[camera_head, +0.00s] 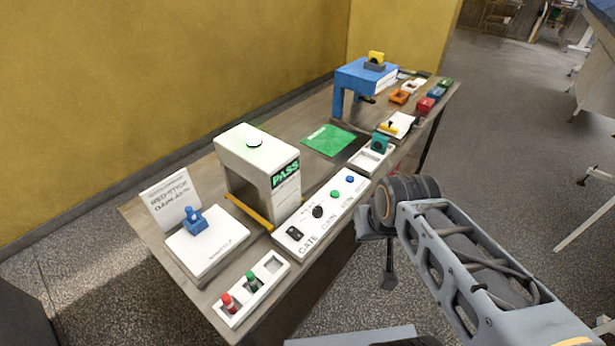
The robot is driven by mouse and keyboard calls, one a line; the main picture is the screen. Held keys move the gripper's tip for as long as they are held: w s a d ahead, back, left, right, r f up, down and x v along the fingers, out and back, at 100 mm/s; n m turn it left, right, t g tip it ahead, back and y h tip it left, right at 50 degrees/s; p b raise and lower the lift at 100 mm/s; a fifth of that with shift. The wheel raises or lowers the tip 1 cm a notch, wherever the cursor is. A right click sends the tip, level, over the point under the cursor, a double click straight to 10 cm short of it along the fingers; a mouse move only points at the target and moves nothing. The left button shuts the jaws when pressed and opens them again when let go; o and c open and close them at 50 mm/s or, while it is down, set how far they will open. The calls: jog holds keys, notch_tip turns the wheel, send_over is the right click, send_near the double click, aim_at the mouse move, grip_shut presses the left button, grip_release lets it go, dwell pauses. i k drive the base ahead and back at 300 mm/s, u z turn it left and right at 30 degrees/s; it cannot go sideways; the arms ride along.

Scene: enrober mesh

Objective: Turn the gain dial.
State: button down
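The gain dial (317,212) is a small round black knob on a white control panel (305,240) along the table's near edge. The lettering below it appears to read GAIN. It sits between a black rocker marked GATE (294,232) and a green button (334,194). A blue button (350,180) is farther along. My gripper (388,280) hangs below my dark wrist, right of the panel and off the table edge, apart from the dial. It is small and dark, so its opening cannot be read.
A white arch-shaped machine with a PASS display (286,175) stands behind the panel. A tray with red and green pegs (236,311) is at the near left. A white plate (212,247) holds a blue piece (194,220). A teal block (379,142) stands beyond the panel.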

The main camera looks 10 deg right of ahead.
aim_at(317, 210)
jog(key=u, duration=0.3)
jog(key=k, duration=0.75)
jog(key=z, duration=0.9)
jog(key=i, duration=1.1)
jog(key=u, duration=1.9)
